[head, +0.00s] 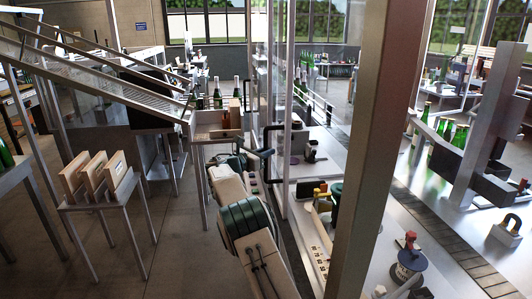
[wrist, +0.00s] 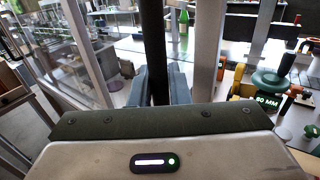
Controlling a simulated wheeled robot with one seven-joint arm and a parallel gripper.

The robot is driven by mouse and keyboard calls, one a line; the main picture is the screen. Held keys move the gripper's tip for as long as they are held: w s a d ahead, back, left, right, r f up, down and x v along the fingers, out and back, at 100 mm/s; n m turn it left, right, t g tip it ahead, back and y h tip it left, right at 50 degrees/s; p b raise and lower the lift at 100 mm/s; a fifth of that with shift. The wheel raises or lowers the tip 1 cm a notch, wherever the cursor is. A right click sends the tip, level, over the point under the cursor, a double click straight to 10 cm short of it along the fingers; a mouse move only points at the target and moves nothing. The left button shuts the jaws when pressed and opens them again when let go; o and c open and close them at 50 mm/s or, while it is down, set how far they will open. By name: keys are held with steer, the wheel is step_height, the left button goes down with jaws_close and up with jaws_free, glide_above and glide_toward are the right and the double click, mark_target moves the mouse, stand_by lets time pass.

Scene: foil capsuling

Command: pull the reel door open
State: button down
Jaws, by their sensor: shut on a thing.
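The reel door's black bar handle (head: 267,138) stands upright at the glass enclosure in the head view. In the wrist view the handle (wrist: 152,45) runs vertically between my gripper's grey-blue fingers. My gripper (wrist: 160,90) is shut on this bar. In the head view my gripper (head: 256,158) is small and partly hidden at the handle, with my arm reaching up to it. A metal-framed glass panel (wrist: 60,50) fills the left of the wrist view. How far the door stands open I cannot tell.
A thick metal post (head: 378,140) rises at right of my arm. A small table with wooden boxes (head: 97,178) stands at left, below a sloped chute (head: 90,75). Open floor lies left of my arm.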

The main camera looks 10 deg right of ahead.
steer(key=shift+a, duration=0.1)
steer(key=c, duration=1.4)
jaws_free()
steer(key=shift+a, duration=0.1)
steer(key=shift+c, duration=0.2)
steer(key=b+v, duration=0.5)
steer(key=v, duration=0.8)
steer(key=shift+s+a, duration=0.25)
steer(key=shift+a, duration=0.05)
steer(key=shift+r, duration=0.1)
